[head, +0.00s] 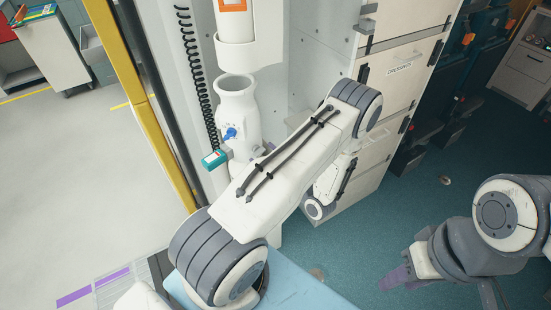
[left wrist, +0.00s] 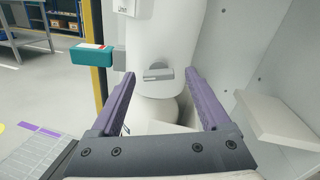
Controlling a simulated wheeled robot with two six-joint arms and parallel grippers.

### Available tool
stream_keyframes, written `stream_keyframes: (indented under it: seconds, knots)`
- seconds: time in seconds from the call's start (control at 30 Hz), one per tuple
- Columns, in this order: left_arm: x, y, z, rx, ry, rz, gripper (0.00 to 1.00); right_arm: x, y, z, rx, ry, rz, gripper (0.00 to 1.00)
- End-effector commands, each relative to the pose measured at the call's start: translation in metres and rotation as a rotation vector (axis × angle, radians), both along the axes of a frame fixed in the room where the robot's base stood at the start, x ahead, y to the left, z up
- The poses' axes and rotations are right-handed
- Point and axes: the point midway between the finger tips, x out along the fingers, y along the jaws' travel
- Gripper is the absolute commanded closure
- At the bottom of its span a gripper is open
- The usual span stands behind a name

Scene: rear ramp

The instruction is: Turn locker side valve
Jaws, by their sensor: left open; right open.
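A white cylinder (head: 240,112) stands upright in the locker, with a blue knob (head: 230,133) on its front. In the left wrist view the cylinder (left wrist: 160,40) shows a grey lever-like handle (left wrist: 158,76). I cannot tell which of the two is the side valve. My left gripper (left wrist: 159,78) is open, its purple fingers on either side of the handle in the picture; no contact is visible. In the head view my left arm hides this gripper. My right gripper (head: 396,278) is open and empty, low over the floor at the right.
A teal box (head: 214,159) sits left of the cylinder, near a coiled black cord (head: 190,60) and a yellow post (head: 135,75). A white shelf (left wrist: 280,120) juts in at the right of the wrist view. Drawers (head: 400,70) stand right of the cylinder.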

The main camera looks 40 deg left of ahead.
Motion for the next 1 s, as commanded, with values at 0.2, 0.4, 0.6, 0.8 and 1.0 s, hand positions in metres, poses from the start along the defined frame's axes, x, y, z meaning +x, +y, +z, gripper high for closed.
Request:
stream_keyframes:
  seconds: [0.2,0.4,0.6,0.8,1.0]
  knots:
    - [-0.005,-0.034,-0.002,-0.001,-0.001,-0.009,0.2,0.0,0.0,-0.01,0.0,0.0,0.0,0.59]
    - [-0.013,-0.073,-0.001,0.0,-0.002,-0.008,0.2,0.0,0.0,-0.018,0.0,0.0,0.0,0.59]
    - [-0.019,-0.097,0.0,0.0,-0.001,-0.005,0.2,0.0,0.0,-0.022,0.0,0.0,0.0,0.59]
    - [-0.021,-0.102,0.001,-0.001,0.0,-0.001,0.2,0.0,0.0,-0.023,0.0,0.0,0.0,0.59]
    - [-0.021,-0.102,0.001,-0.001,0.0,-0.001,0.2,0.0,0.0,-0.023,0.0,0.0,0.0,0.59]
